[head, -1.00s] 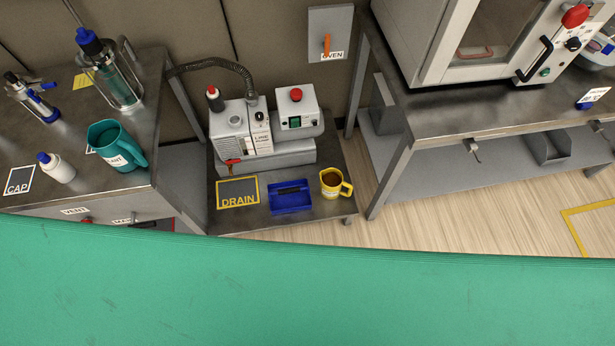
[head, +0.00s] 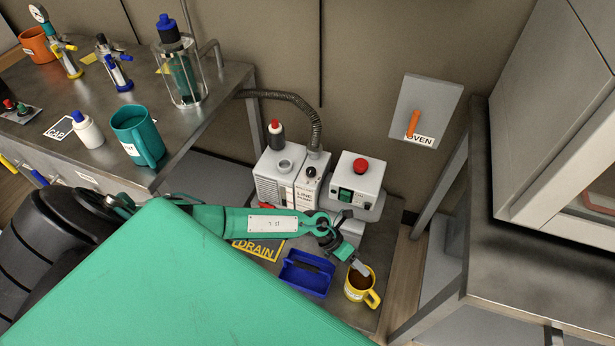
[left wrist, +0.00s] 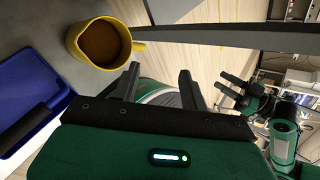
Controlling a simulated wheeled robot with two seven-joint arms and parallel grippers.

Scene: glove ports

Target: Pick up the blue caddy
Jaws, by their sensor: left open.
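The blue caddy (head: 306,275) is an open tray with a dark bar across it, on the low metal stand. In the left wrist view the caddy (left wrist: 22,85) is at the left edge, partly cut off. My left gripper (head: 358,267) is open and empty, above the stand to the right of the caddy and close to the yellow mug (head: 362,286). In the left wrist view its two fingers (left wrist: 160,85) are apart with nothing between them. What looks like my right gripper (left wrist: 232,88) is small and distant there; its jaws are unclear.
The yellow mug of brown liquid stands right of the caddy. A pump unit (head: 290,180) with a hose and a control box (head: 357,180) stand behind. The DRAIN mark (head: 258,247) is to the left. A bench (head: 530,260) bounds the right side.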

